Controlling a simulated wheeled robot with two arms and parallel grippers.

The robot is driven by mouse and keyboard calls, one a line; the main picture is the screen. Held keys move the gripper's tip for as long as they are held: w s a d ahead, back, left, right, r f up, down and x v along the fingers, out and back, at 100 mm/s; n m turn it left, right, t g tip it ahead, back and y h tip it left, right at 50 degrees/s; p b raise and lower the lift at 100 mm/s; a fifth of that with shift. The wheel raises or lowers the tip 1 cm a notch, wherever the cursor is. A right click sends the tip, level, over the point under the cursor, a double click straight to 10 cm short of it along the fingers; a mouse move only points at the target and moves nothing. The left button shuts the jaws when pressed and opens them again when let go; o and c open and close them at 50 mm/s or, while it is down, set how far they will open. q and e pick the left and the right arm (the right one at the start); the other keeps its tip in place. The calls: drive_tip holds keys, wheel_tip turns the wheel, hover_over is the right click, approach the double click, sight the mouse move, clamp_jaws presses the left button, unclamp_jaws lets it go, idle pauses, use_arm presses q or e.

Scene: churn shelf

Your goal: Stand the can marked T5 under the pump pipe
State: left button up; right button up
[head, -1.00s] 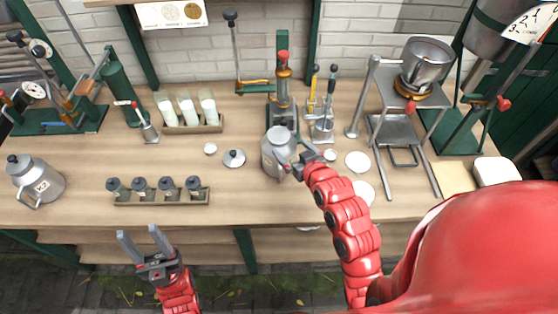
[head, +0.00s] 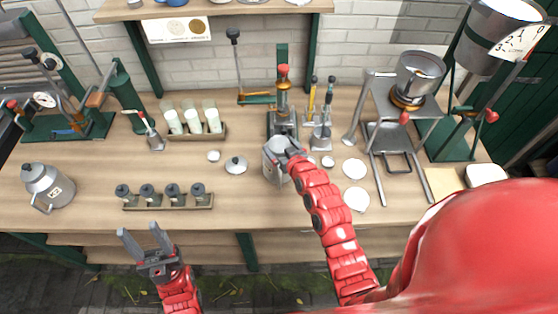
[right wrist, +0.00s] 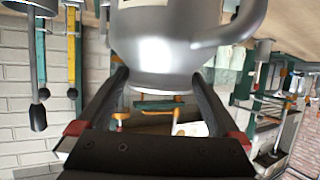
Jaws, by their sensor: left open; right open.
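A grey metal can (head: 272,164) stands upright on the bench in the middle of the head view, close in front of a green-post pump (head: 283,95) with brass and red parts. My right gripper (head: 287,152) is open at the can's upper right side and hides part of it. In the right wrist view, the can (right wrist: 160,45) is between the spread fingers, its handle to the right. I cannot read its mark. Another can (head: 48,186), its mark looking like Q3, stands at the far left. My left gripper (head: 141,234) is open and empty before the bench front.
A small lid (head: 236,165) lies left of the middle can. A rack of small dark-topped pots (head: 165,202) and a rack of white bottles (head: 195,137) stand to the left. A metal stand with a bowl (head: 415,75) and white discs (head: 355,169) are to the right.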

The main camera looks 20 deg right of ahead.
drive_tip(key=shift+f, duration=0.1)
clamp_jaws()
idle(0.5)
